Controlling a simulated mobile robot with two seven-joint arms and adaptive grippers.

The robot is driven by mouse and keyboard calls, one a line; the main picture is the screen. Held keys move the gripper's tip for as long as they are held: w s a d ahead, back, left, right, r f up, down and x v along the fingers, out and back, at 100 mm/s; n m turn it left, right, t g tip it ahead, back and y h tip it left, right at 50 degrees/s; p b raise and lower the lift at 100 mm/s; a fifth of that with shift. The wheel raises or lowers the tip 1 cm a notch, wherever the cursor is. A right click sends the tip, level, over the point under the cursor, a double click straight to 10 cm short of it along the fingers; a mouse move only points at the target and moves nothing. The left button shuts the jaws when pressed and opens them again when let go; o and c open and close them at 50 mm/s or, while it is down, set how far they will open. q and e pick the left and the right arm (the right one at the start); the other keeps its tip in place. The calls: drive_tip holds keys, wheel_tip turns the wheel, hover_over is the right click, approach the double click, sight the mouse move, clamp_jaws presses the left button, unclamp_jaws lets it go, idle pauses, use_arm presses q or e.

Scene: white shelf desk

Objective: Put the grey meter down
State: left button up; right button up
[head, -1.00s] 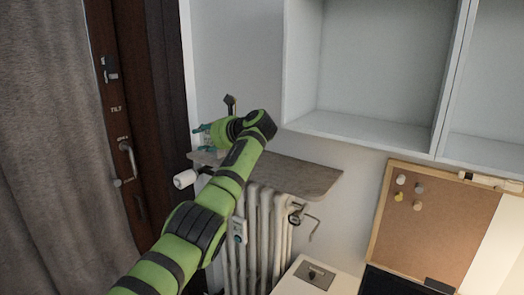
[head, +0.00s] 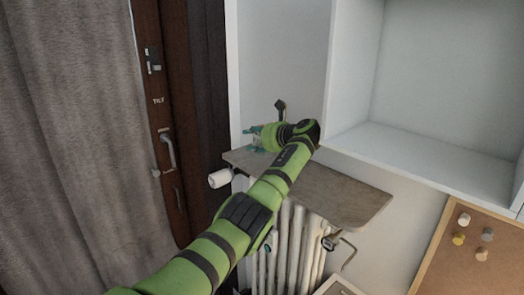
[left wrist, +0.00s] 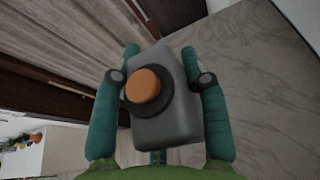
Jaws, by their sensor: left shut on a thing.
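The grey meter (left wrist: 172,118) is a grey box with a round orange knob in a dark ring. In the left wrist view it sits between the two teal fingers of my left gripper (left wrist: 160,80), which is shut on it. In the head view my left gripper (head: 257,138) is over the left back part of the grey-brown ledge (head: 340,194) above the radiator. The meter is too small or hidden to make out there. I cannot tell whether it touches the ledge. My right gripper is in neither view.
The ledge's right part is bare. A white wall shelf (head: 430,145) hangs at the right, close to my arm. A white radiator (head: 290,240) stands below the ledge. A dark door frame (head: 165,100) and a grey curtain (head: 70,140) are at the left.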

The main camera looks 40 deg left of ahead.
use_arm(q)
wheel_tip(320, 180, down, 4)
drive_tip(key=shift+w+d+r+p, duration=0.15)
drive_tip(key=shift+p, duration=0.45)
drive_tip(key=shift+f, duration=0.3)
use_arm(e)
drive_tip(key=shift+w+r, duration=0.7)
use_arm(q)
drive_tip(key=o, duration=1.2)
drive_tip(key=shift+f, duration=0.1)
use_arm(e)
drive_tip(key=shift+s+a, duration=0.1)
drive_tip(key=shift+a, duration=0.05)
use_arm(q)
drive_tip(key=shift+d+b, duration=0.55)
drive_tip(key=shift+b, duration=0.2)
drive_tip(key=d+b, duration=0.1)
drive_tip(key=d, duration=0.2)
drive_tip(key=d+b, duration=0.1)
drive_tip(key=d, duration=0.3)
drive_tip(key=s+d, duration=0.1)
drive_tip(key=d, duration=0.2)
drive_tip(key=shift+s+d+r+b, duration=0.1)
drive_tip(key=shift+d+r+b, duration=0.15)
drive_tip(key=shift+b, duration=0.15)
drive_tip(key=shift+s+d+r, duration=0.1)
drive_tip(key=shift+d, duration=0.6)
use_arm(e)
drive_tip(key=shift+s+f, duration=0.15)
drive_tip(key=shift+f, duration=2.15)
